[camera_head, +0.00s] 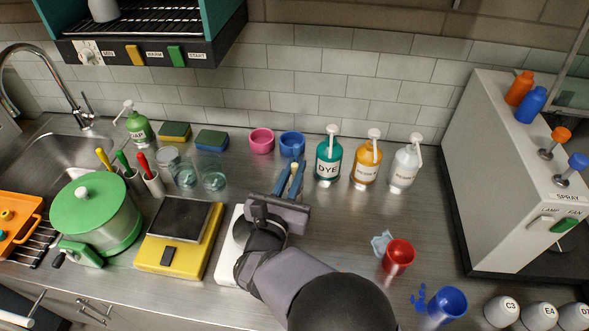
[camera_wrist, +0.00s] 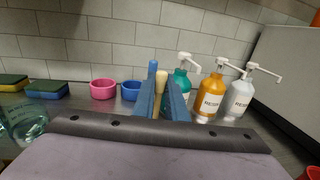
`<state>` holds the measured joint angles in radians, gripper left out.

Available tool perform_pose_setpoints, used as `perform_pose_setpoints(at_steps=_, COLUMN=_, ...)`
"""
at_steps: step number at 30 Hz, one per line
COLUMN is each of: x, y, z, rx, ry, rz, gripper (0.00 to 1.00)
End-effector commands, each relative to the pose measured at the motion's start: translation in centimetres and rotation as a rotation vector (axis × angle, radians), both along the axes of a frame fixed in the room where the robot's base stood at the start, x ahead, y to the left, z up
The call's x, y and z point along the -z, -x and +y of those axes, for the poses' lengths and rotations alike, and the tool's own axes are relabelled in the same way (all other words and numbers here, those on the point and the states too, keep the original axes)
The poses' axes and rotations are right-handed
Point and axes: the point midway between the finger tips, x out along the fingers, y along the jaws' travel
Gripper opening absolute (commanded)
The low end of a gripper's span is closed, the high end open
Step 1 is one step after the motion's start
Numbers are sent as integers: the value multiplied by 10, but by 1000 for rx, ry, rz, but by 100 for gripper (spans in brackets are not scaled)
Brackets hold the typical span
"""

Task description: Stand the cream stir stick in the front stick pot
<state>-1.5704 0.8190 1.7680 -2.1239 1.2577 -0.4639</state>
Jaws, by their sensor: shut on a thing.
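My gripper (camera_head: 290,180) is over the middle of the bench, its blue fingers shut on the cream stir stick (camera_head: 294,168). The stick's rounded end shows between the fingers in the wrist view (camera_wrist: 161,82), roughly upright; its lower part is hidden. A blue rounded tip (camera_wrist: 152,72) shows just left of it; I cannot tell what it belongs to. Light stick pots stand far to the left, beside the green cooking pot. One pot (camera_head: 154,184) has a red-handled stick, another (camera_head: 135,184) a green one. A yellow handle (camera_head: 104,158) shows behind. I cannot tell which is the front pot.
The green cooking pot (camera_head: 95,215), yellow scale (camera_head: 172,262) and glass jars (camera_head: 213,178) stand to the left. Pink (camera_head: 261,142) and blue bowls (camera_head: 292,146) and pump bottles (camera_head: 328,160) are behind. Red (camera_head: 398,257) and blue cups (camera_head: 447,304) stand right, beside spills.

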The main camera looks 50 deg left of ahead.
Motion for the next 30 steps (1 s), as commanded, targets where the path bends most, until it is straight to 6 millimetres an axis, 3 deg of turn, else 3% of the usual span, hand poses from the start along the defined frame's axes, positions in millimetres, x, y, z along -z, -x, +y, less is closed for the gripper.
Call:
perform_pose_setpoints(at_steps=4, x=4, y=0, z=0, rx=0, ry=0, rz=0, gripper=0)
perform_pose_setpoints(at_steps=5, x=3, y=0, z=0, rx=0, ry=0, rz=0, gripper=17)
perform_pose_setpoints(at_steps=7, x=3, y=0, z=0, rx=0, ry=0, rz=0, gripper=31)
perform_pose_setpoints(at_steps=20, x=-2, y=0, z=0, rx=0, ry=1, rz=-1, gripper=31)
perform_pose_setpoints(at_steps=30, x=3, y=41, z=-28, rx=-5, ry=0, rz=0, gripper=31)
